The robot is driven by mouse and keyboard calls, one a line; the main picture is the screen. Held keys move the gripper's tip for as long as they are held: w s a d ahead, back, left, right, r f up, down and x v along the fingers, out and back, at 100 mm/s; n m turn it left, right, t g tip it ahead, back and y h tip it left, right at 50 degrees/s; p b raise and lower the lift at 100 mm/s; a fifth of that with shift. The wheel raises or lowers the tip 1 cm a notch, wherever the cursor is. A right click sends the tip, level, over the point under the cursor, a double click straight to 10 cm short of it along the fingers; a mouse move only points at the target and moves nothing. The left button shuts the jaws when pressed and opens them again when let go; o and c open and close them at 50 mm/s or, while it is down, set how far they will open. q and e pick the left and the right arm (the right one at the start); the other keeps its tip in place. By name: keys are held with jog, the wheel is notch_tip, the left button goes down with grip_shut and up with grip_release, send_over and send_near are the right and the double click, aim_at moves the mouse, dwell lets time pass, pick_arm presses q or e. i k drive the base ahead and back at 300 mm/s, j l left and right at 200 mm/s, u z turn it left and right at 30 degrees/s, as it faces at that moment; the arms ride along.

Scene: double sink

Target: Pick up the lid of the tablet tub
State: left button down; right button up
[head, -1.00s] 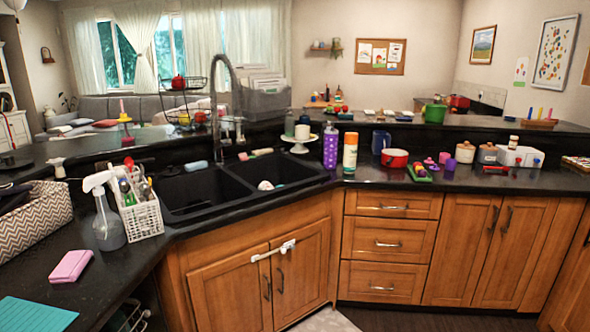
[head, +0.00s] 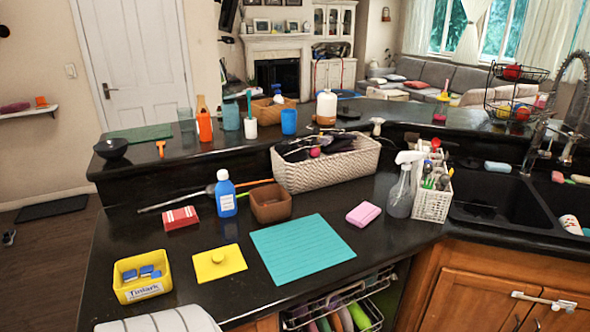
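A yellow tub (head: 143,277) with a label on its front stands open at the front left of the black counter in the head view. Several blue tablets (head: 150,271) lie inside it. A flat yellow lid (head: 219,263) with a round knob on top lies on the counter just right of the tub, apart from it. Neither of my grippers shows in the view.
A teal mat (head: 301,248) lies right of the lid. Behind are a red-and-white box (head: 180,218), a blue bottle (head: 226,194), a brown container (head: 271,204) and a woven basket (head: 330,164). A pink sponge (head: 363,214) lies farther right. Below the counter, a dish rack (head: 345,308) is pulled out.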

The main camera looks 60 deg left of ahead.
aim_at(220, 263)
jog(key=u, duration=2.85)
